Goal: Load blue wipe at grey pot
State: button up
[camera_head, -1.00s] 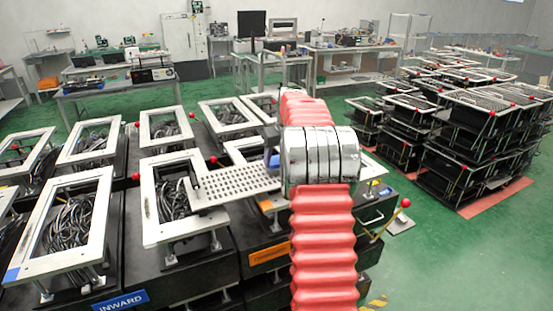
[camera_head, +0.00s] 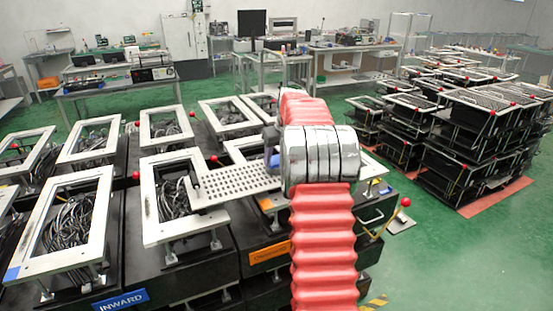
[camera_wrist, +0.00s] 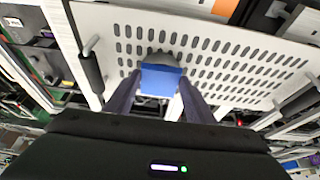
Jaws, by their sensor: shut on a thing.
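My gripper (camera_wrist: 158,86) is shut on a small blue block (camera_wrist: 158,80), with a dark finger on each side of it. I take this block for the blue wipe. A dark grey rounded piece (camera_wrist: 162,58) shows just beyond the block, against a pale perforated plate (camera_wrist: 222,68). I cannot tell whether the block is joined to the plate. In the head view the plate (camera_head: 235,184) extends left from my arm's end, its left end over a white frame. A bit of blue (camera_head: 274,159) shows by my arm there. I cannot make out a grey pot for certain.
White rectangular frames (camera_head: 152,204) with red-ball levers and cables stand on black boxes at left. More black fixtures (camera_head: 470,140) are stacked at right. An orange label (camera_head: 269,253) and a blue INWARD label (camera_head: 120,300) mark the boxes. Green floor is open at front right.

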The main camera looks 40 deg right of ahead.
aim_at(278, 163)
jog(key=shift+r, duration=3.45)
jog(key=shift+s, duration=0.1)
